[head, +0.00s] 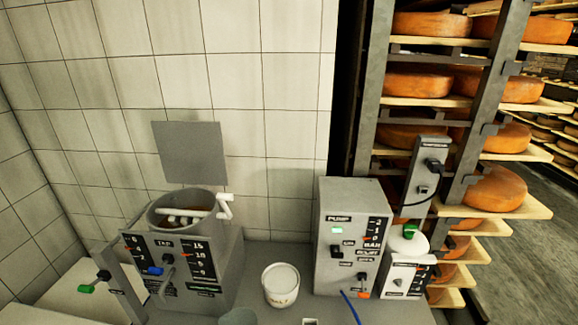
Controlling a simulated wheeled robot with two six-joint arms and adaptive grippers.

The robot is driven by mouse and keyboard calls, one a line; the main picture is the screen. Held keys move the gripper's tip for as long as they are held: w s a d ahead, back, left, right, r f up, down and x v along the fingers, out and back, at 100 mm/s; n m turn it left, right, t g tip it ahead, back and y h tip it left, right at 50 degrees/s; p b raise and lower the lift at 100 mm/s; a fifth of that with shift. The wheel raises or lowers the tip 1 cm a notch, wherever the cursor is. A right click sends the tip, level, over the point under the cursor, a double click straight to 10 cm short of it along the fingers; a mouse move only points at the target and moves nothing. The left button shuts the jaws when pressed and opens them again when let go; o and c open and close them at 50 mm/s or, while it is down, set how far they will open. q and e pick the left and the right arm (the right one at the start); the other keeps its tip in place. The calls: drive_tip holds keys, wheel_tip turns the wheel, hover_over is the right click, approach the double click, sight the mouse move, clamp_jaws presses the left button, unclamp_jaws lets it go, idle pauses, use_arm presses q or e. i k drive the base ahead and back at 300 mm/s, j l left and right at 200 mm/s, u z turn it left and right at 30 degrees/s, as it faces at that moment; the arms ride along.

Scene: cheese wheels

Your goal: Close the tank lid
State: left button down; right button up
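The tank (215,265) is a grey box with a round open-topped vessel on the left of the counter. Its front panel (165,258) carries dials, scales and a blue knob. The lid (190,153) is a flat grey square plate standing raised, nearly upright, behind the tank opening against the tiled wall. White bars (182,213) and something brownish show inside the opening. Neither of my grippers shows in the head view.
A white tub (281,284) stands on the counter right of the tank. A grey pump box (350,235) with a blue hose and a smaller white unit (405,275) stand further right. Shelves with orange cheese wheels (416,82) rise behind.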

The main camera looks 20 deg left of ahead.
sight(190, 153)
drive_tip(key=u, duration=1.4)
